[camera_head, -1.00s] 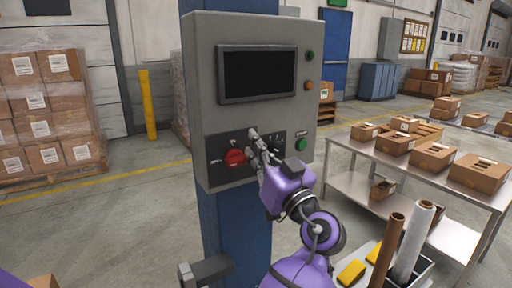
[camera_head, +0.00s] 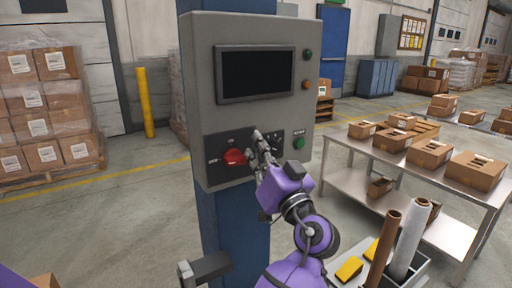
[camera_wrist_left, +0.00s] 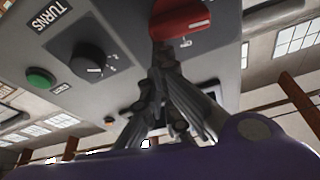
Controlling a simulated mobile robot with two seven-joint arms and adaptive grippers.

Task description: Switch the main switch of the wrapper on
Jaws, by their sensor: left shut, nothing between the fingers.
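The wrapper's grey control box (camera_head: 205,100) is mounted on a blue column. Its red rotary main switch (camera_head: 234,157) is at the lower left of the panel; in the left wrist view its red handle (camera_wrist_left: 180,17) shows at the top. My left gripper (camera_head: 258,136) is just right of the red switch, close to the panel. Its fingers are shut with nothing between them. In the left wrist view the fingertips (camera_wrist_left: 160,75) are beside the red handle; I cannot tell whether they touch it. The switch's small labels are unreadable. My right gripper is not in view.
A black knob (camera_wrist_left: 90,65) and a green button (camera_head: 299,143) are right of the switch. A dark screen (camera_head: 256,74) is above. A steel table (camera_head: 350,150) with cartons stands at right, film rolls (camera_head: 410,240) at lower right.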

